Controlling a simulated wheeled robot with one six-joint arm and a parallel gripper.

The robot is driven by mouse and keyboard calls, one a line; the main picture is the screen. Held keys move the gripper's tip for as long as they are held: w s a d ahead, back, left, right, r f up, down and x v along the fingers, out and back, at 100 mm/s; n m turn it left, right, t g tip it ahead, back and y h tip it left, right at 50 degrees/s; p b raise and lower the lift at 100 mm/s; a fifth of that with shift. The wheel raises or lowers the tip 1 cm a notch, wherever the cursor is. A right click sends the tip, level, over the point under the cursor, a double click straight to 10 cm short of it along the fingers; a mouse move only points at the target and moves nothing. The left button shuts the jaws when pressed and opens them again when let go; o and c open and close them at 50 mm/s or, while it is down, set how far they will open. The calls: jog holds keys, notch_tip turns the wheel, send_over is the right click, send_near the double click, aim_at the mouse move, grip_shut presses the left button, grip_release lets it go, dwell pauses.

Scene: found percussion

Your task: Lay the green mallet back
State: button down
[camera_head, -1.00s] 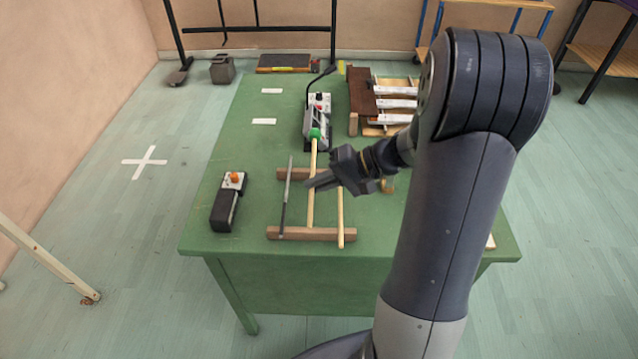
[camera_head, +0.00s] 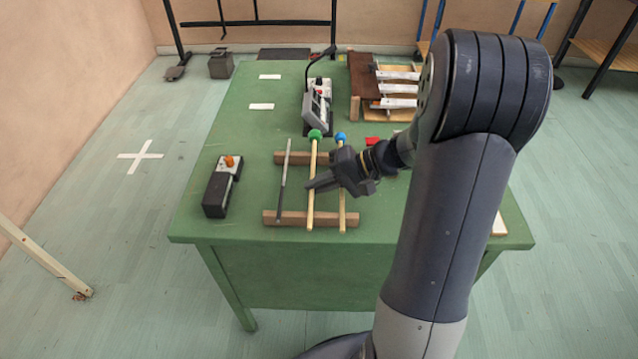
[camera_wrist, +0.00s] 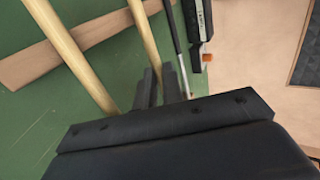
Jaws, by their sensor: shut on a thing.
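The green mallet (camera_head: 313,165) has a green ball head and a pale wooden shaft. It lies over both brown bars of the rack (camera_head: 289,218), head toward the back; I cannot tell if its full weight rests there. My gripper (camera_head: 317,184) is shut on its shaft between the bars. In the wrist view the fingers (camera_wrist: 160,88) close on the shaft (camera_wrist: 146,32). A blue-headed mallet (camera_head: 341,138) lies to its right, partly behind my gripper. A thin grey rod (camera_head: 284,178) lies to its left.
A black box with an orange knob (camera_head: 219,190) stands left of the rack. A grey device with a gooseneck (camera_head: 317,105) is just behind the mallet heads. A brown wooden frame with pale bars (camera_head: 362,88) is back right. The green table (camera_head: 235,130) has free room at left.

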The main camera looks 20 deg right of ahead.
jog(key=shift+f+b, duration=0.35)
jog(key=shift+b, duration=0.1)
dwell(0.3)
jog(key=c, duration=1.5)
grip_release()
jog(key=shift+o, duration=0.2)
jog(key=p+v, duration=0.1)
jog(key=v, duration=1)
jog(key=shift+a, duration=0.2)
jog(key=b+x, duration=0.1)
jog(key=x, duration=0.8)
jog(key=shift+w+a+f, duration=0.15)
jog(key=shift+f, duration=0.05)
